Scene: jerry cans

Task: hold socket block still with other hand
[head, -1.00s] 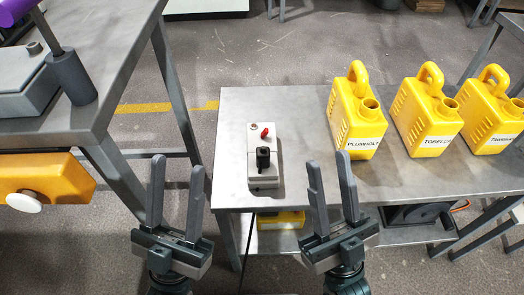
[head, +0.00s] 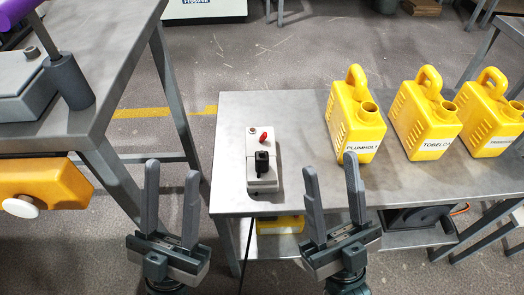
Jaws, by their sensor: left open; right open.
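A small pale grey block (head: 255,182), which looks like the socket block, sits near the left end of the metal table. It carries a red lever or knob (head: 264,137) and a black plug-like part (head: 261,161) on top. My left gripper (head: 171,180) is open and empty, left of the table over the floor gap. My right gripper (head: 332,180) is open and empty, at the table's front edge, to the right of the block and below the nearest can. Neither gripper touches the block.
Yellow jerry cans labelled PLUMHOLT (head: 356,120) and TOBELCA (head: 426,115), plus a third (head: 490,112), stand on the metal table (head: 300,125). A second table (head: 120,80) at left holds a grey device. A yellow item (head: 280,225) lies below. Table space between block and cans is clear.

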